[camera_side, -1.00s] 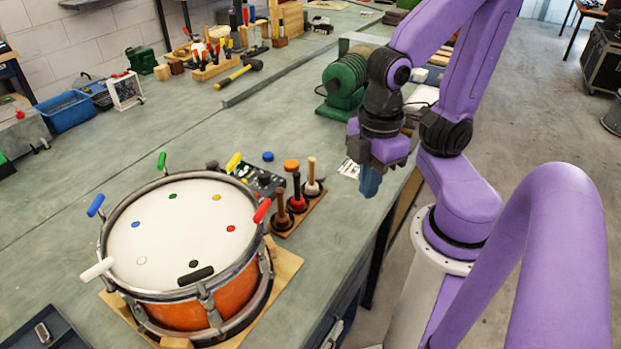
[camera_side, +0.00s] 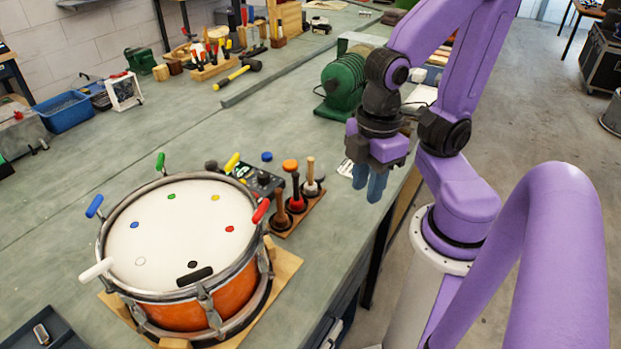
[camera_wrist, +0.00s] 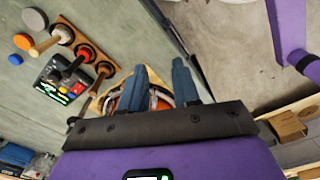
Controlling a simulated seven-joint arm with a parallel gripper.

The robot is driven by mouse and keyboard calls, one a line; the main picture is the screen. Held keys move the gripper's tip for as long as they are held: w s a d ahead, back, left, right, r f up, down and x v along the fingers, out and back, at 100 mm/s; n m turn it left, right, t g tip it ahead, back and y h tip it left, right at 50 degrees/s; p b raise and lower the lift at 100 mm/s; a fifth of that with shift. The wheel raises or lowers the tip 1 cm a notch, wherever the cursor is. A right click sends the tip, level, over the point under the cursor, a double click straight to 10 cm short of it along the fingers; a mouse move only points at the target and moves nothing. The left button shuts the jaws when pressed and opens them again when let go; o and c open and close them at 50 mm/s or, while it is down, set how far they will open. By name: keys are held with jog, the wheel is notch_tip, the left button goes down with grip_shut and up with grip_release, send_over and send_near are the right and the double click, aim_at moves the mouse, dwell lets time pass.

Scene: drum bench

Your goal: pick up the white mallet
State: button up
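The white mallet stands handle-up at the far right end of a wooden rack (camera_side: 283,232), with a light wooden handle (camera_side: 310,168) and a pale head low in its dark socket. In the wrist view the white mallet (camera_wrist: 45,45) is at the upper left, beside a red one and a brown one. My gripper (camera_side: 367,190) is to the right of the rack, above the bench edge and apart from the mallets. Its two blue fingers point down, spread and empty; they also show in the wrist view (camera_wrist: 159,70).
A drum (camera_side: 165,235) with coloured handles stands at the left front. Orange and blue discs lie behind the rack. A green machine (camera_side: 344,82) stands farther back. Bench left of centre is clear.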

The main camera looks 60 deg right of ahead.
jog(key=shift+o, duration=0.6)
jog(key=n+t+h, duration=1.2)
jog(key=n+t, duration=0.1)
jog(key=n, duration=0.2)
send_near(312, 165)
jog(key=shift+x, duration=5.35)
jog(key=shift+r, duration=0.1)
grip_shut()
